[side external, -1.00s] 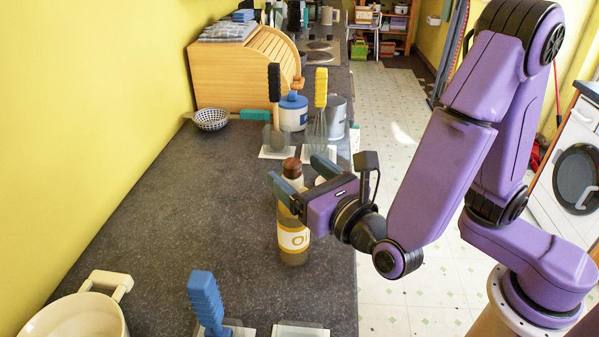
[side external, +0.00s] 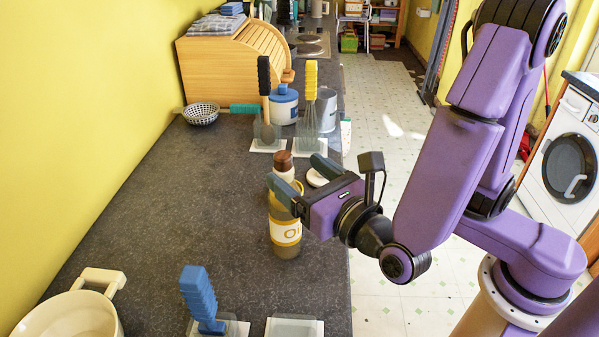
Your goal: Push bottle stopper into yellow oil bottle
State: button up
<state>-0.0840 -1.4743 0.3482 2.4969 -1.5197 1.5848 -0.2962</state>
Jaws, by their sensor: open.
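The oil bottle (side external: 286,233) stands upright on the dark counter, near its right edge. It has a yellowish body and a yellow and white label. A brown stopper (side external: 283,160) sits upright at its top, with a pale band below it. How deep the stopper sits cannot be told. My gripper (side external: 305,179) is open, its two blue-grey fingers pointing left at the bottle's upper part, below the stopper. The near finger crosses in front of the bottle and hides part of its shoulder. The far finger is behind and to the right. Contact cannot be told.
A white disc (side external: 317,178) lies behind my gripper. Farther back stand a whisk (side external: 309,110), a black-handled utensil (side external: 264,90), a blue-lidded jar (side external: 284,106) and a wooden bread box (side external: 225,75). A blue-handled utensil (side external: 199,294) and cream pot (side external: 70,318) are in front. The counter's left middle is clear.

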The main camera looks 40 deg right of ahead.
jog(key=shift+s, duration=0.5)
jog(key=s, duration=0.7)
jog(key=shift+s+a, duration=0.25)
jog(key=shift+a, duration=0.05)
dwell(0.8)
jog(key=d+f+m+g+h, duration=0.3)
jog(key=d+m+g, duration=0.2)
jog(key=d, duration=0.3)
jog(key=d+f+m+g+h, duration=0.3)
jog(key=d+m+g, duration=0.25)
jog(key=d, duration=0.25)
jog(key=s+d+m+g+y, duration=0.1)
jog(key=s+m+g+y, duration=0.6)
jog(key=m, duration=0.5)
jog(key=shift+s+d+f+y, duration=0.15)
jog(key=shift+s+d+y, duration=0.2)
jog(key=shift+s, duration=0.4)
